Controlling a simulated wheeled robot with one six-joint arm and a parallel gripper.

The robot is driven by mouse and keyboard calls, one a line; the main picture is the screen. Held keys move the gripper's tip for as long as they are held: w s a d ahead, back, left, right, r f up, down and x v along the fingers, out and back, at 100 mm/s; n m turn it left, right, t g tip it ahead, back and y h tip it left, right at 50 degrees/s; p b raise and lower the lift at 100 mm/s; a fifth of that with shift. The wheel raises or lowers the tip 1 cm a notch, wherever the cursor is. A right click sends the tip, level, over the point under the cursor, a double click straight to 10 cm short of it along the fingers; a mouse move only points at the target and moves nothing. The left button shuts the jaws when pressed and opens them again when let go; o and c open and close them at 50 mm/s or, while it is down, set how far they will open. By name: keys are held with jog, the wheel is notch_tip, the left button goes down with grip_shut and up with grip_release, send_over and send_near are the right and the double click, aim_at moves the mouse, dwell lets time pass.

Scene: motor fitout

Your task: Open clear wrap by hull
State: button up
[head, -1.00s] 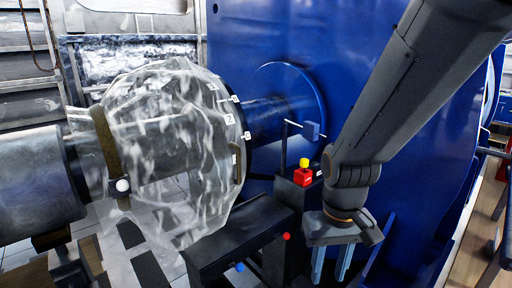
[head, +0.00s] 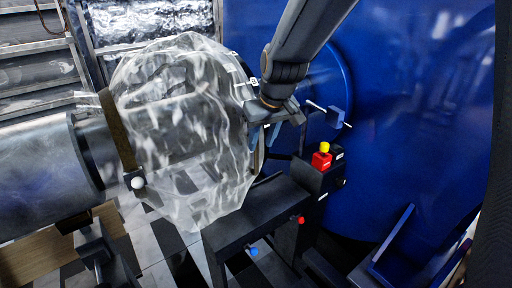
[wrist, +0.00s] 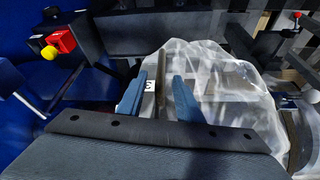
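The clear wrap (head: 185,130) is a crumpled transparent sheet around a shaft and flange, beside the blue hull (head: 420,120). It also shows in the wrist view (wrist: 225,85). A brown band (head: 119,135) with a white knob (head: 138,182) rings its left end. My gripper (head: 263,138) is at the wrap's right edge, on the hull side. In the wrist view its two blue fingers (wrist: 160,80) are apart, with an upright bar and a white numbered label (wrist: 150,86) seen between them. I cannot tell whether the fingers touch the bar. My arm hides part of the right edge.
A dark stand with a red box and yellow button (head: 322,157) is below right of my gripper. A blue block on a thin rod (head: 335,117) sticks out near the hull. A black bench (head: 255,210) lies below the wrap. A grey cylinder (head: 45,175) is at left.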

aim_at(257, 150)
jog(key=shift+w+a+f, duration=0.15)
jog(key=shift+w+a, duration=0.05)
jog(key=shift+p+x, duration=0.65)
jog(key=shift+x, duration=2.95)
grip_shut()
